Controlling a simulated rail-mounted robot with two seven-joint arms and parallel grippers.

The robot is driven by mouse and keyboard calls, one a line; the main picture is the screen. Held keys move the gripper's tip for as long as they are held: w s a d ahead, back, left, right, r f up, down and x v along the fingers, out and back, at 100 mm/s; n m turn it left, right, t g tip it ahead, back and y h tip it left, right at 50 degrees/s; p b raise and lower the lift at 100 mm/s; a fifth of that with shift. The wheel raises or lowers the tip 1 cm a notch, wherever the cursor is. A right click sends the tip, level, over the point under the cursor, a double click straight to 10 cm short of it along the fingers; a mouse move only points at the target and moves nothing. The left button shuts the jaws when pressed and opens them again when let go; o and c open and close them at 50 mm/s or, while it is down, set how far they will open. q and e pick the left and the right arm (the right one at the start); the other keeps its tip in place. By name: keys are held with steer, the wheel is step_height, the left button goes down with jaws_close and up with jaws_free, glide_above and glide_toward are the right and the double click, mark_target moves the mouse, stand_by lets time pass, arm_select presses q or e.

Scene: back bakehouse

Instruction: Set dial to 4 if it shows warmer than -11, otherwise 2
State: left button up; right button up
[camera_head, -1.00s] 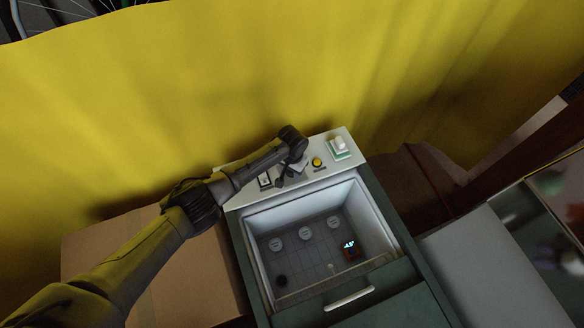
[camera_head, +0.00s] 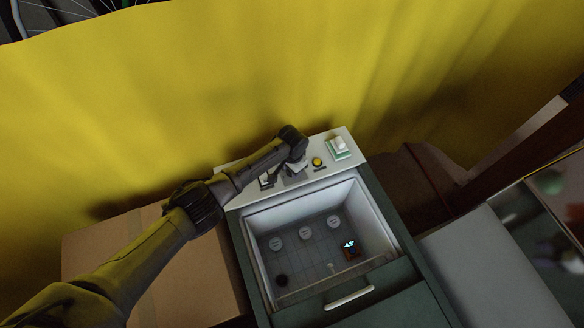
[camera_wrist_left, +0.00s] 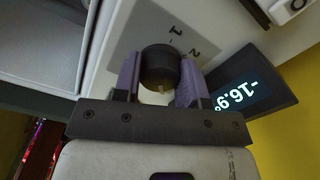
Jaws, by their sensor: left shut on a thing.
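The dial is a round black knob (camera_wrist_left: 158,65) on a grey plate in the left wrist view, with the printed marks 1 and 2 visible beside it. My left gripper (camera_wrist_left: 161,78) is shut on this knob, one purple-grey finger on each side. A dark display (camera_wrist_left: 250,92) beside it shows -16.9 in pale digits, upside down in this view; its end is near the finger. In the head view my left gripper (camera_head: 290,170) is at the white panel, and its wrist hides most of the dial. My right gripper is not in view.
The white panel (camera_head: 237,200) tops an open chest with a green body (camera_head: 385,205). It carries a yellow button (camera_head: 317,161) and a pale switch (camera_head: 339,146). Inside are several round discs and a small box with a lit readout (camera_head: 350,246). A cardboard box (camera_head: 190,275) stands left.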

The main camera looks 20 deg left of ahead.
arm_select(q)
steer(key=o, duration=0.9)
steer(key=shift+r, duration=0.1)
step_height(320, 180, up, 14)
steer(key=shift+f, duration=0.15)
stand_by(0.5)
